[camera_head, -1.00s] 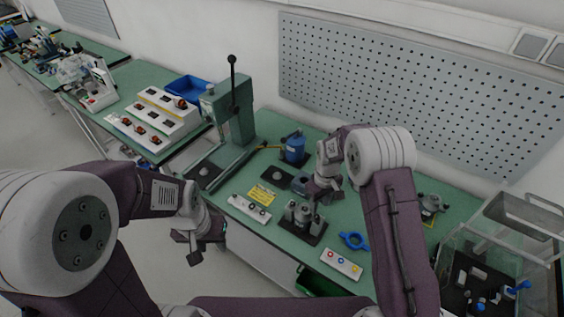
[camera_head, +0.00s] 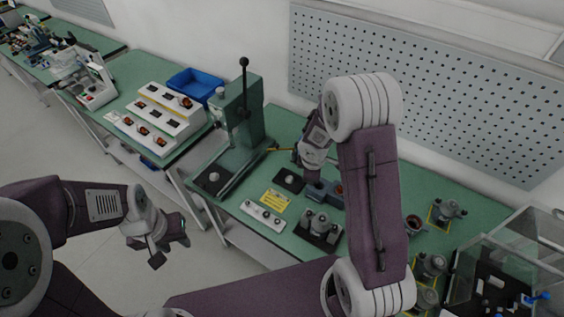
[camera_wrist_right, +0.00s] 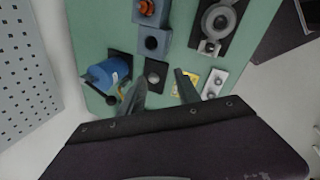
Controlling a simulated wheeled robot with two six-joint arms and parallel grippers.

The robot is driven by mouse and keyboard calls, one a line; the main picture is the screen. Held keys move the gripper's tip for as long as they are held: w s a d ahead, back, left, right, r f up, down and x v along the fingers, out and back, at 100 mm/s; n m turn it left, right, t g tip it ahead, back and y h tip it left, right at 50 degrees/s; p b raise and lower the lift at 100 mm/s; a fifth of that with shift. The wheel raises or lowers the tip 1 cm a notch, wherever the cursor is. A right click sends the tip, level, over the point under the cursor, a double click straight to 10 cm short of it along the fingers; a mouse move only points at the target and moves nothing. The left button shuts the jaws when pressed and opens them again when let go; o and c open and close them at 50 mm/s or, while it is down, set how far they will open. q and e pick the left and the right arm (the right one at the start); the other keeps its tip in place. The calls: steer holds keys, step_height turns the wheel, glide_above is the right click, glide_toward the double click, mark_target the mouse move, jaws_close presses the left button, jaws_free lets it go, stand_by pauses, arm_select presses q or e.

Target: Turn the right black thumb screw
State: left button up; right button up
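I cannot make out a black thumb screw for certain in either view. A grey round fixture on a black base (camera_head: 320,228) stands on the green bench; it also shows at the top right of the right wrist view (camera_wrist_right: 216,20). My right gripper (camera_wrist_right: 158,78) is open and empty, its two dark fingers apart above a black pad with a grey disc (camera_wrist_right: 155,72). In the head view its tips are hard to see behind my right arm. My left gripper (camera_head: 172,246) looks open and empty, off the bench's front edge over the floor.
A green lever press (camera_head: 240,125) stands left of my right arm. A blue cylinder (camera_wrist_right: 106,72) is left of the right fingers. A white button box (camera_head: 262,214) and yellow label (camera_head: 274,200) lie near the front edge. A clear-walled box (camera_head: 510,262) stands at right.

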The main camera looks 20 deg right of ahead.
steer(key=shift+n+t+y, duration=0.4)
steer(key=shift+n+y, duration=0.1)
steer(key=shift+n, duration=0.4)
steer(key=w+a, duration=0.2)
steer(key=a, duration=0.1)
steer(key=shift+w+a+f, duration=0.1)
steer(key=shift+w+a, duration=0.05)
steer(key=shift+a, duration=0.05)
